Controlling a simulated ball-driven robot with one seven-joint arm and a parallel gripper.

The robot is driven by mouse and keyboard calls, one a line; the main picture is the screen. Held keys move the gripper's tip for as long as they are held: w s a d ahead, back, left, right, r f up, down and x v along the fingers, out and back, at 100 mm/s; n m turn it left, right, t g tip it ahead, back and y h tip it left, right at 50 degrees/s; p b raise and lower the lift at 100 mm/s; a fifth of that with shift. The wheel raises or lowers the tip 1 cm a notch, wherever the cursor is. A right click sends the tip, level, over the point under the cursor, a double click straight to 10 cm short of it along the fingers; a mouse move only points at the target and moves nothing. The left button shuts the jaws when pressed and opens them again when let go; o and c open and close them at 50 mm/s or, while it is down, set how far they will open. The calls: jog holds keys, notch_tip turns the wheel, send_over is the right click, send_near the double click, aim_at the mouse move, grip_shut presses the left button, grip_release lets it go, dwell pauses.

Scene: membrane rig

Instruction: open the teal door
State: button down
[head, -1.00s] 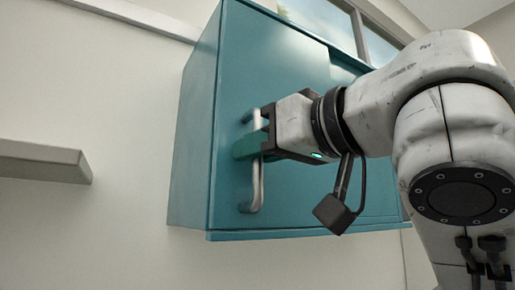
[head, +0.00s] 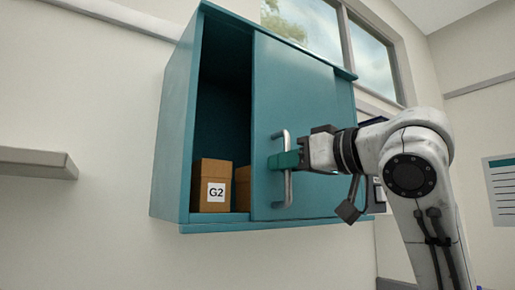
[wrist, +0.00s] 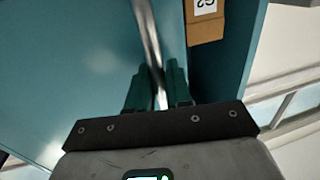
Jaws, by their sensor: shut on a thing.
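The teal door (head: 305,95) is a sliding panel on a teal wall cabinet. It stands slid to the right, leaving the left part of the cabinet open. Its upright metal handle (head: 289,190) is near the door's left edge. My gripper (head: 284,160) is shut on this handle at mid height, its green fingers around the bar. In the wrist view the handle (wrist: 148,35) runs between the two fingers (wrist: 158,88), with the door (wrist: 60,70) on the left.
Inside the open left part of the cabinet (head: 172,150) stand a brown box labelled G2 (head: 208,180) and a second brown box (head: 242,188) partly hidden by the door. A grey shelf (head: 35,163) is on the wall at left. Windows (head: 340,40) are at upper right.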

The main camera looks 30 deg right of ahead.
jog(key=d+p, duration=0.1)
jog(key=d, duration=0.9)
jog(key=shift+d+p, duration=0.3)
jog(key=shift+p, duration=0.1)
jog(key=c, duration=1.2)
grip_release()
jog(key=shift+s, duration=0.1)
jog(key=s+b, duration=0.1)
jog(key=s, duration=0.2)
jog(key=s+d+b, duration=0.1)
jog(key=s, duration=0.3)
jog(key=s+d+b, duration=0.1)
jog(key=s, duration=0.2)
jog(key=shift+s, duration=0.2)
jog(key=shift+f, duration=0.1)
